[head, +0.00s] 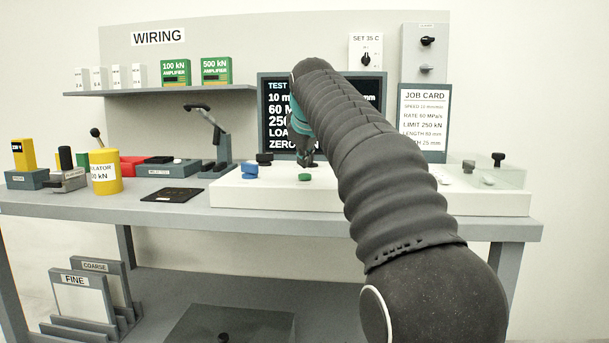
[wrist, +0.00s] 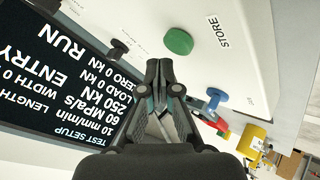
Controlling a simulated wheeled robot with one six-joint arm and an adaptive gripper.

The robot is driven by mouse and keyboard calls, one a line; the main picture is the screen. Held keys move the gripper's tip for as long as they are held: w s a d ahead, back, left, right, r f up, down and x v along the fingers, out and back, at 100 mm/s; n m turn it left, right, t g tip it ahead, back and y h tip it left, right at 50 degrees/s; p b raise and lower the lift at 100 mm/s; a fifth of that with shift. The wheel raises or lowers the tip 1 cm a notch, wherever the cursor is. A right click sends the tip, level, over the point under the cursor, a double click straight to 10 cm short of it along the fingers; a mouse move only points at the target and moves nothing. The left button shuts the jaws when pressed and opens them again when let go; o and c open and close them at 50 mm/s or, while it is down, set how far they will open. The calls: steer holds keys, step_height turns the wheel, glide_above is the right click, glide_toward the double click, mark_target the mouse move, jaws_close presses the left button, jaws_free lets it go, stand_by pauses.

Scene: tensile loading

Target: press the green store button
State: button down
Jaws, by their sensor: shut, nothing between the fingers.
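The green store button (head: 305,177) stands on the white control panel (head: 400,197), in front of the screen. In the wrist view the round green button (wrist: 178,41) lies beyond my fingertips, with the printed word STORE next to it. My gripper (wrist: 158,65) is shut and empty, its tips pointing toward the panel and apart from the button in that view. In the head view my gripper (head: 308,163) is just above and behind the button, partly hidden by my arm. The dark screen (wrist: 60,90) reads TEST SETUP, with ENTRY and RUN lines.
A blue knob (head: 249,170) and a black knob (head: 264,158) sit left of the button. The job card (head: 424,120) stands behind at the right. A yellow cylinder (head: 105,172) and a black plate (head: 172,195) are on the grey bench left of the panel.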

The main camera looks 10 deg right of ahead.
mark_target(305, 174)
steer(key=shift+f, duration=0.1)
steer(key=shift+f, duration=0.3)
steer(key=shift+f+b, duration=0.55)
stand_by(0.9)
steer(key=shift+r, duration=0.15)
steer(key=shift+r+p, duration=0.8)
steer(key=shift+p, duration=0.3)
step_height(305, 174, up, 3)
steer(key=p, duration=0.2)
steer(key=shift+p, duration=0.35)
steer(key=shift+r, duration=1)
